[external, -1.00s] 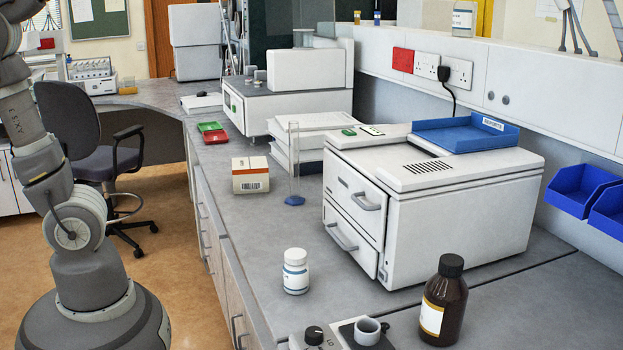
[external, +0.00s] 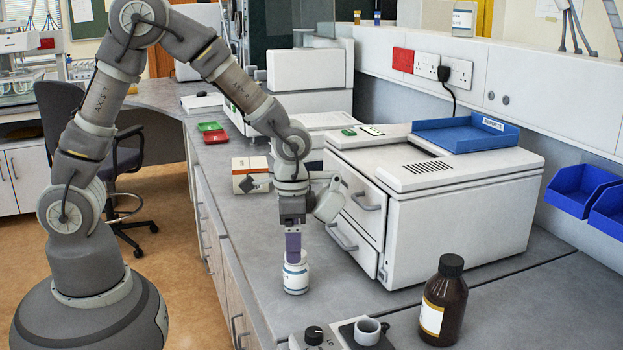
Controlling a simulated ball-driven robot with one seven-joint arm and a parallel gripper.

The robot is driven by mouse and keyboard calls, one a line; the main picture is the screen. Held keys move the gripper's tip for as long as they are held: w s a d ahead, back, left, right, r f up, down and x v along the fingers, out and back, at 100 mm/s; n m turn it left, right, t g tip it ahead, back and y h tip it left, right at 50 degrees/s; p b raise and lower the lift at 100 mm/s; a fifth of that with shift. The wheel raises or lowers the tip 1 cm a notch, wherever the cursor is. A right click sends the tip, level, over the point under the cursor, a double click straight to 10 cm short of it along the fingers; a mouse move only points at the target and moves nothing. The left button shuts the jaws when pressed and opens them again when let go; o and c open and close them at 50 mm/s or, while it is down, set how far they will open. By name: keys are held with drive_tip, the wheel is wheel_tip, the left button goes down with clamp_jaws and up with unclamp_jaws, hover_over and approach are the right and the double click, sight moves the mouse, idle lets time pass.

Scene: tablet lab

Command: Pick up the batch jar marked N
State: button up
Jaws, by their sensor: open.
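A white jar (external: 296,279) with a pale label and a blue band stands upright on the grey bench near its front edge. Any letter on it is too small to read. My gripper (external: 293,256) points straight down over this jar, with its purple fingers at the cap. It is open, and the fingers hide most of the cap; I cannot tell whether they touch it. No other jar of this kind shows on the bench. A brown bottle (external: 443,305) with a black cap stands to the right.
A white boxy instrument (external: 455,215) with drawers stands close right of my gripper, bearing a blue tray (external: 460,137). A knob unit (external: 313,336) and small cup (external: 367,329) are in front. A carton (external: 250,176) lies behind.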

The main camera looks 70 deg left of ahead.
sight(296, 266)
drive_tip(key=f+b, duration=0.1)
drive_tip(key=f, duration=0.1)
drive_tip(key=f+b, duration=0.1)
drive_tip(key=f, duration=0.1)
drive_tip(key=f+b, duration=0.1)
drive_tip(key=f, duration=0.2)
drive_tip(key=shift+w+f, duration=0.1)
drive_tip(key=shift+w, duration=0.3)
drive_tip(key=shift+c, duration=0.7)
drive_tip(key=c, duration=1.1)
